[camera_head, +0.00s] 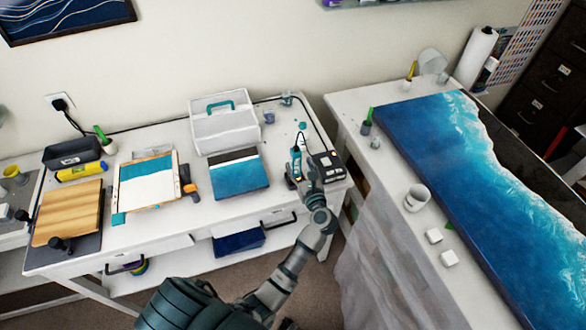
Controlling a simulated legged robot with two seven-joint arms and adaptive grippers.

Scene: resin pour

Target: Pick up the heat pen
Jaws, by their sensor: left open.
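The heat pen (297,160) appears to be the slim teal and dark tool standing upright near the right end of the white desk. A black box-shaped unit (328,167) sits just to its right. My left gripper (305,176) is at the pen, in front of it and partly over its lower part. The gripper is open. I cannot tell whether its fingers touch the pen or stand around it. The pen's lower end is hidden by the gripper. My right gripper is not in view.
A blue and white panel (240,177) lies left of the gripper, with a white toolbox (225,128) behind it. A dark cable runs along the wall.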

